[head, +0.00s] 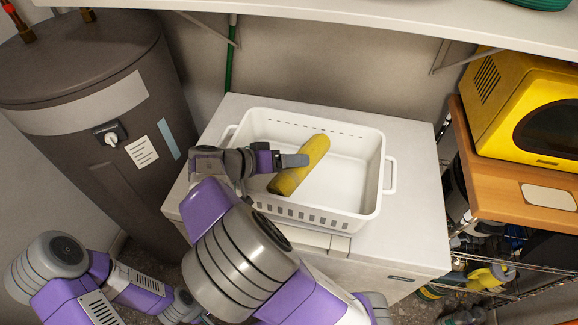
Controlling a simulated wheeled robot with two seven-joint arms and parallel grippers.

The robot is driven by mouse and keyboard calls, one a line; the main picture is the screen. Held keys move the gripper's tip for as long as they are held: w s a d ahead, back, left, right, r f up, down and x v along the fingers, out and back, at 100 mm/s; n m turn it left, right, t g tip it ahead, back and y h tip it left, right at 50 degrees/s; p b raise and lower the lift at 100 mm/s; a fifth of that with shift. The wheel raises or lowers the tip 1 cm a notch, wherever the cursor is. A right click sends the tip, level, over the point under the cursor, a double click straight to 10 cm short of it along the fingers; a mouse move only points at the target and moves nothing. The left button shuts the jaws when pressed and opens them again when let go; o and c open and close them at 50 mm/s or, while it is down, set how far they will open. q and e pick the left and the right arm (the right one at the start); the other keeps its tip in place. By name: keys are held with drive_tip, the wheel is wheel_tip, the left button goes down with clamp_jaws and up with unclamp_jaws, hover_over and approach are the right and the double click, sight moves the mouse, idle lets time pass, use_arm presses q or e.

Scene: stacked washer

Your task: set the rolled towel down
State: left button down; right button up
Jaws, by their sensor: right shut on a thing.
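The rolled towel (314,152) is a yellow roll lying slantwise over the inside of a white laundry basket (375,175). My right gripper (292,161) reaches in from the left side of the basket and is shut on the towel near its middle. One grey finger shows across the top of the towel; the other is hidden. I cannot tell whether the towel touches the basket floor. My left arm shows at the lower left, but its gripper is not in view.
The basket stands on a white appliance (415,225) with a bare top around it. A dark water heater (95,110) is at left. A shelf (400,25) overhangs the back. A yellow microwave (525,105) sits on a wooden-topped rack (500,190) at right.

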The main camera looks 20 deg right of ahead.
drive_tip(key=shift+f, duration=0.65)
drive_tip(key=shift+f+b, duration=0.4)
drive_tip(key=shift+f, duration=0.15)
drive_tip(key=o, duration=1.4)
